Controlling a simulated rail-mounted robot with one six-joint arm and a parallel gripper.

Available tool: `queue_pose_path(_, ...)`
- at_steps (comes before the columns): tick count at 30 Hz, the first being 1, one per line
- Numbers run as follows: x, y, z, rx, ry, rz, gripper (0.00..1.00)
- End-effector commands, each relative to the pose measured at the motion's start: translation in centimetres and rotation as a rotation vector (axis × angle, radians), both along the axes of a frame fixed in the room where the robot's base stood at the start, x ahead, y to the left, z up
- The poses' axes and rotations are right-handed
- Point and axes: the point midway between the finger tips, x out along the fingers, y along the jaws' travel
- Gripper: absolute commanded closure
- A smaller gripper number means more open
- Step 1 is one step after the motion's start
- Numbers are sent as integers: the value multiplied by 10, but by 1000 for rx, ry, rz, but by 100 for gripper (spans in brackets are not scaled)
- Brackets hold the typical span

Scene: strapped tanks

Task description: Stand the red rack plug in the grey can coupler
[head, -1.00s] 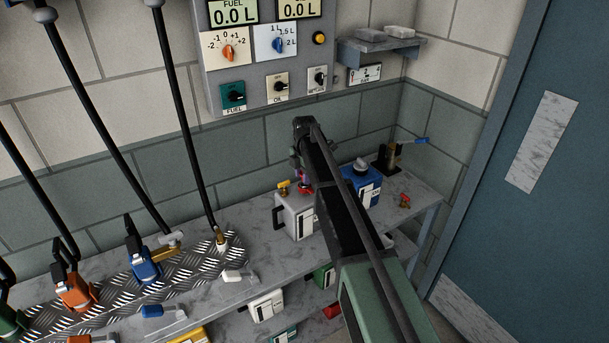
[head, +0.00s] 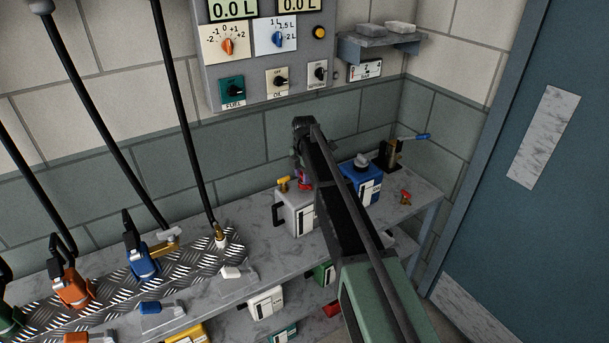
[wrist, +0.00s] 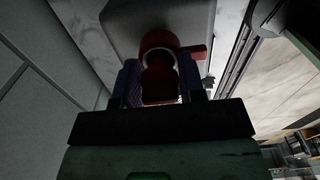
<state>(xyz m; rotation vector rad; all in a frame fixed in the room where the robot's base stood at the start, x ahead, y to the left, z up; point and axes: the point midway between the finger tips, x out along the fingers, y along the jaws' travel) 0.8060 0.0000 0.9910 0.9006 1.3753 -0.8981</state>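The grey can (head: 293,214) stands upright on the bench, left of the blue can. My gripper (head: 303,176) is above its top, at the far end of my arm. Red shows between the fingers there. In the wrist view the red plug (wrist: 160,75) sits between the two dark bluish fingers of my gripper (wrist: 160,88), which appear closed on its sides. A red ring and a short red side arm show just past it, against the grey can's top (wrist: 115,25). My gripper and the plug hide the coupler, so I cannot tell whether the plug is seated.
The blue can (head: 362,186) stands just right of my arm. A small red fitting (head: 404,197) lies on the bench to its right, and a brass fitting (head: 283,185) is by the grey can. Hose nozzles stand on the tread plate (head: 195,252) at left.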

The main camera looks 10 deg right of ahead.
Motion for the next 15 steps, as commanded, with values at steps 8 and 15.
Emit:
queue_pose_path(8,0,0,0,0,1,0,36)
queue_pose_path(15,0,0,8,0,1,0,36)
